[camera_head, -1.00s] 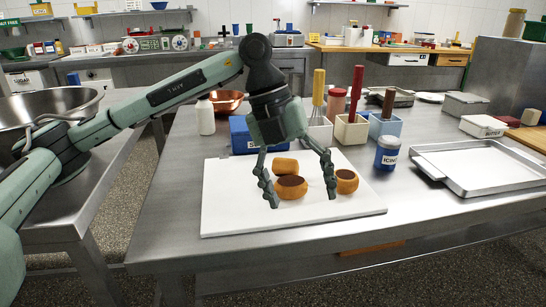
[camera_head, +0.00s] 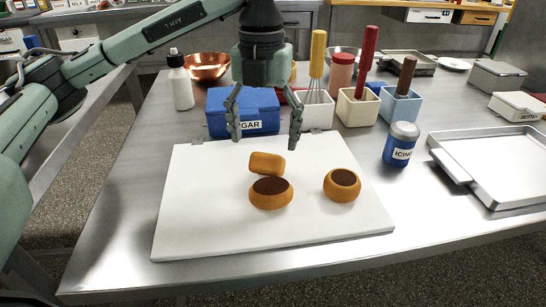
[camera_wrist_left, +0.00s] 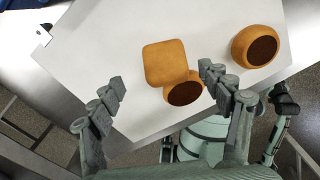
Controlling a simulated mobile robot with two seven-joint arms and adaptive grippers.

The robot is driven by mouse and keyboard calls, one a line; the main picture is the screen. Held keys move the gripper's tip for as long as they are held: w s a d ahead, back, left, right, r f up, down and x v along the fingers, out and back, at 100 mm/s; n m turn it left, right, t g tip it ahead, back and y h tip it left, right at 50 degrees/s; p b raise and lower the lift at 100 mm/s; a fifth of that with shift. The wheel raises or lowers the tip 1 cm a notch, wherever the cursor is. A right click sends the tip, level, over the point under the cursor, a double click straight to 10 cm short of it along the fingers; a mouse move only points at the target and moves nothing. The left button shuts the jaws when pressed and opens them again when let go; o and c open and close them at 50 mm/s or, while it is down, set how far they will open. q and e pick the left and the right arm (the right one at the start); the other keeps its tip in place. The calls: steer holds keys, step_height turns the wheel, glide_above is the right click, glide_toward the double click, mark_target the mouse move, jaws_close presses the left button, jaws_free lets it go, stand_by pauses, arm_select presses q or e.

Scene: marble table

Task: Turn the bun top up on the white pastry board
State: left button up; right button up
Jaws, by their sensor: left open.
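The white pastry board (camera_head: 200,215) lies on the metal table with three orange-brown buns on it. One bun (camera_head: 266,163) at the back shows a plain squarish side and no dark face; it looks to be lying on its side. A front bun (camera_head: 271,195) touches or nearly touches it, with its dark round face up. A right bun (camera_head: 342,184) stands apart, dark face up. My left gripper (camera_head: 266,140) is open and empty, above the board's back part, behind the buns in the head view. Its spread fingers also show in the left wrist view (camera_wrist_left: 162,80). My right gripper is not seen.
A blue sugar box (camera_head: 243,112) stands right behind the board. Utensil holders (camera_head: 357,108) stand behind it to the right. A blue icing jar (camera_head: 400,145) and a metal tray (camera_head: 495,165) are at the right. The board's left and front parts are clear.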

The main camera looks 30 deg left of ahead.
mark_target(268, 161)
arm_select(q)
steer(key=f, duration=0.6)
steer(key=shift+d+f+p, duration=0.1)
steer(key=shift+d+p, duration=0.2)
steer(key=shift+d, duration=0.05)
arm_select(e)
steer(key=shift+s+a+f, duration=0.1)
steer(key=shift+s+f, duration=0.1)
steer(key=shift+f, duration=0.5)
arm_select(q)
steer(key=shift+c, duration=0.4)
steer(key=c, duration=1.3)
